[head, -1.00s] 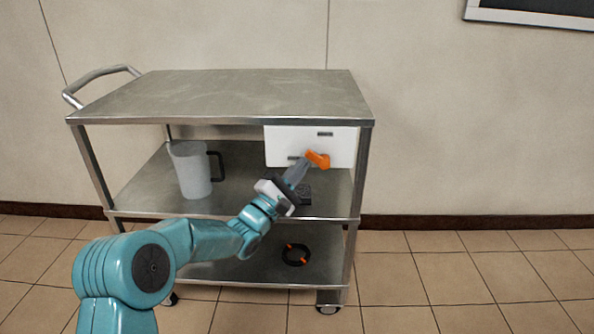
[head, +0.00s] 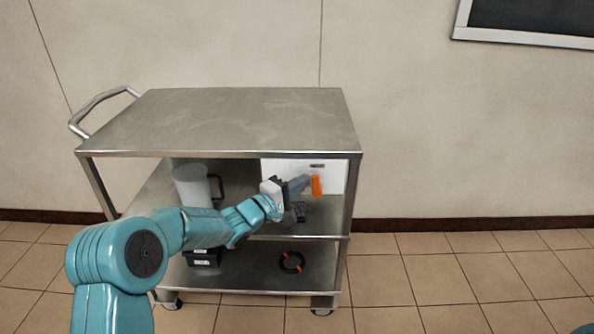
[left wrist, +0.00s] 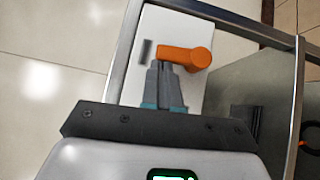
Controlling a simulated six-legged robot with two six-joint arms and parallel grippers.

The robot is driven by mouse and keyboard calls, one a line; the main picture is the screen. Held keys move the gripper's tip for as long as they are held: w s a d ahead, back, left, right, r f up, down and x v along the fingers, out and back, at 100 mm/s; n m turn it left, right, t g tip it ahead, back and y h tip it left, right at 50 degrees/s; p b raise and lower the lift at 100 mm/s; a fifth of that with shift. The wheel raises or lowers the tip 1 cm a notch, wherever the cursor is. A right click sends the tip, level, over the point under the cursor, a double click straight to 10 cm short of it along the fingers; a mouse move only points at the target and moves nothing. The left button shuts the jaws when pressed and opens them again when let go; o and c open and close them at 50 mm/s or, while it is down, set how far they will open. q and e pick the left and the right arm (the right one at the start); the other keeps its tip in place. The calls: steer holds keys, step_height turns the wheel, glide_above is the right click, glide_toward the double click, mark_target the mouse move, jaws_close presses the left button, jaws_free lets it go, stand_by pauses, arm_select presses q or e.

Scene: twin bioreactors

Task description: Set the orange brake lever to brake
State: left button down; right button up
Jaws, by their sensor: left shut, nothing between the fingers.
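The orange brake lever (head: 316,186) is on a white panel (head: 334,178) under the cart's top shelf. It stands about upright in the head view, its upper end just below a dark mark (head: 317,166). In the left wrist view the lever (left wrist: 186,56) has its narrower end towards the dark mark (left wrist: 146,52). My left gripper (head: 306,181) is shut and empty, just left of the lever. In the left wrist view its fingertips (left wrist: 162,64) are at the lever's side, seemingly touching it. Any lettering is too small to read. My right gripper is out of view.
The steel cart's top shelf (head: 220,118) is bare. A grey jug (head: 190,187) stands on the middle shelf. A black ring with orange marks (head: 291,262) and a dark box (head: 203,257) are on the bottom shelf. The tiled floor (head: 440,275) to the right is clear.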

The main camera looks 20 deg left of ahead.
arm_select(q)
steer(key=shift+w+d+r+m+g+p, duration=0.1)
steer(key=shift+d+r+m+g+p, duration=0.25)
steer(key=shift+p, duration=0.7)
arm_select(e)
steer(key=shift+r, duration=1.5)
arm_select(q)
steer(key=shift+a+f, duration=0.1)
steer(key=shift+f, duration=0.05)
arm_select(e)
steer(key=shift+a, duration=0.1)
